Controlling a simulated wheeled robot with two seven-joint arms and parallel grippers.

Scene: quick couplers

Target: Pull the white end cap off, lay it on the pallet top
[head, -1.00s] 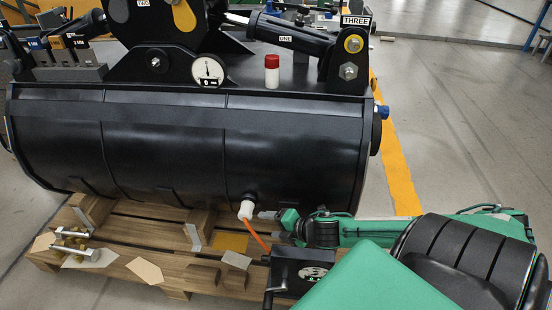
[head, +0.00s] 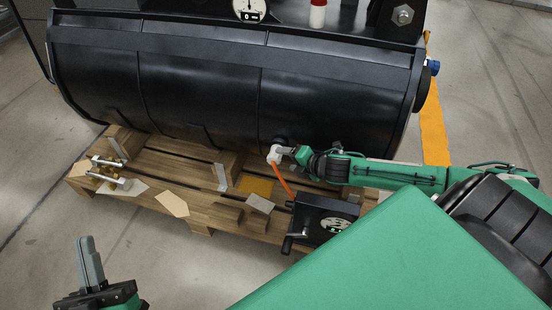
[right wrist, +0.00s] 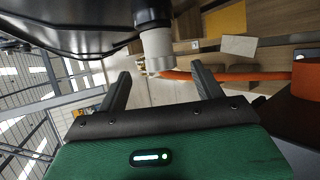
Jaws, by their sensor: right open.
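The white end cap (head: 273,155) sits low on the front of the black drum, at the end of a black stub. In the right wrist view the cap (right wrist: 157,52) has an orange strap attached and lies across the gap at the fingertips. My right gripper (head: 284,154) is open, with one finger on each side of the cap in the wrist view (right wrist: 162,80); contact is not clear. The wooden pallet (head: 200,209) lies under the drum. My left gripper (head: 89,262) is low at the left, fingers up, away from the pallet; its opening cannot be made out.
A black box with a crank handle (head: 322,222) stands at the pallet's front right. Wood blocks, a yellow plate (head: 256,187), a tan plate (head: 172,204) and metal fittings (head: 112,172) lie on the pallet. Bare planks show between them.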

